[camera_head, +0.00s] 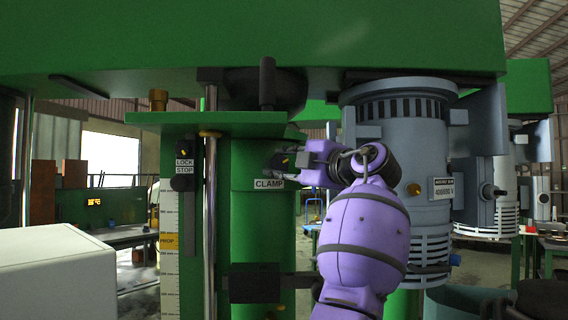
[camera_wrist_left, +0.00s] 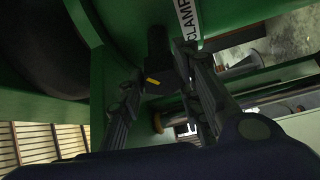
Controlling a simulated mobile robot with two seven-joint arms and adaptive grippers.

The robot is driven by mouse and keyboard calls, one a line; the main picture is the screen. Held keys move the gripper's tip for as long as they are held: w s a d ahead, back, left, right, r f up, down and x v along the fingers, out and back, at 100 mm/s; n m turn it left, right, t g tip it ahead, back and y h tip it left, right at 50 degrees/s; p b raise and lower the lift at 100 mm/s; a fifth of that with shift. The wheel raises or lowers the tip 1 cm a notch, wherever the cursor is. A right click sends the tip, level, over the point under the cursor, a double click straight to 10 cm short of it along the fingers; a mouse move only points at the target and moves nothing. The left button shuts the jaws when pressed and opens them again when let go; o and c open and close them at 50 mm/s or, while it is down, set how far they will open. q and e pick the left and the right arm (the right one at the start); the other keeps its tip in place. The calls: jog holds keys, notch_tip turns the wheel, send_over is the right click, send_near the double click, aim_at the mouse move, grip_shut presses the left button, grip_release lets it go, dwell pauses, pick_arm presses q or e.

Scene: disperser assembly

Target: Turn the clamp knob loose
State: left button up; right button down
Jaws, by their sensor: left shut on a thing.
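The clamp knob (camera_head: 281,161) is black with a yellow mark and sits on the green column just above the white CLAMP label (camera_head: 269,184). My left gripper (camera_head: 296,160), on the purple arm, reaches it from the right and is shut on it. In the left wrist view the knob (camera_wrist_left: 158,78) lies between the two dark fingers of the gripper (camera_wrist_left: 163,72), one on each side. The yellow mark is tilted there. The finger contact is dark and hard to make out. My right gripper is not in view.
A LOCK/STOP switch (camera_head: 184,168) is on the left of the column, beside a shiny vertical rod (camera_head: 210,230). A grey motor (camera_head: 405,150) stands close to the right of my arm. The green machine head (camera_head: 250,40) hangs above. A white box (camera_head: 50,270) is at lower left.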

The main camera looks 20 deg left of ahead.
pick_arm(q)
jog(key=o, duration=1.1)
jog(key=shift+w+d+f, duration=0.1)
jog(key=shift+w, duration=0.1)
jog(key=shift+s+d, duration=0.15)
jog(key=shift+s, duration=0.1)
jog(key=v, duration=1.1)
jog(key=shift+d, duration=0.3)
jog(key=shift+c, duration=0.2)
